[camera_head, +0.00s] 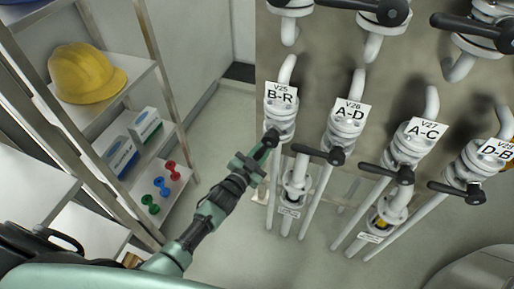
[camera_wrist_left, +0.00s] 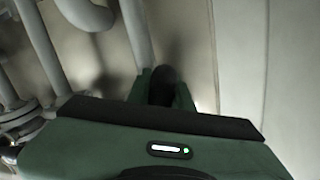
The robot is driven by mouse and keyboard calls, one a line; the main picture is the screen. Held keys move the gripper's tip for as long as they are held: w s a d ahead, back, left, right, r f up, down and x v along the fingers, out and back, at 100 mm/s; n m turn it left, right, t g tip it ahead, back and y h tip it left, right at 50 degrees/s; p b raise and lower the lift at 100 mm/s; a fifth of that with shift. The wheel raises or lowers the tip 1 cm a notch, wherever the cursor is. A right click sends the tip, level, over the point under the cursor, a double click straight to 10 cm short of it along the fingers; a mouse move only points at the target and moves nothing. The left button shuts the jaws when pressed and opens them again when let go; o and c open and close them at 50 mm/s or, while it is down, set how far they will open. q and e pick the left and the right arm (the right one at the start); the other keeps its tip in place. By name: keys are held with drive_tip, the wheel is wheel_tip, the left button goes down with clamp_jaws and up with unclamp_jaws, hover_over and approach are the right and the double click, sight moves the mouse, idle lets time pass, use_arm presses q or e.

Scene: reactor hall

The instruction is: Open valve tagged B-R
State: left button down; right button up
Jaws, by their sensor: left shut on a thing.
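The valve tagged B-R (camera_head: 281,118) is the leftmost in the lower row, a white pipe valve with a V25 B-R label (camera_head: 281,95). Its black lever (camera_head: 271,137) extends down and left from the valve body, and its outer end is partly hidden by my gripper. My left gripper (camera_head: 260,151) is shut on this lever. In the left wrist view, the dark lever end (camera_wrist_left: 162,84) sits between the green fingers, blurred and in shadow. My right gripper does not show.
Valves A-D (camera_head: 346,126), A-C (camera_head: 410,148) and D-B (camera_head: 478,167) stand to the right with black levers. More valves sit above. A shelf at left holds a yellow helmet (camera_head: 84,73), boxes (camera_head: 147,124) and small coloured objects (camera_head: 159,186). Floor between shelf and pipes is clear.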

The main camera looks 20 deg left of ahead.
use_arm(q)
drive_tip(key=shift+s+d+f+n+t+b, duration=0.15)
drive_tip(key=shift+d+n+b, duration=0.15)
drive_tip(key=shift+d+n, duration=0.4)
drive_tip(key=shift+d+f+n+t+b, duration=0.1)
drive_tip(key=shift+d+f+n+b, duration=0.15)
drive_tip(key=shift+d+n, duration=0.45)
drive_tip(key=shift+s+d+f+n+t+b, duration=0.15)
drive_tip(key=shift+d+n+b, duration=0.2)
drive_tip(key=shift+d+n, duration=0.35)
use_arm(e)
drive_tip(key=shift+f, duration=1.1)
use_arm(q)
drive_tip(key=shift+w+r, duration=0.1)
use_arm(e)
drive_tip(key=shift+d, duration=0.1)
use_arm(q)
drive_tip(key=c, duration=1.3)
unclamp_jaws()
drive_tip(key=shift+r, duration=0.1)
drive_tip(key=shift+w, duration=0.1)
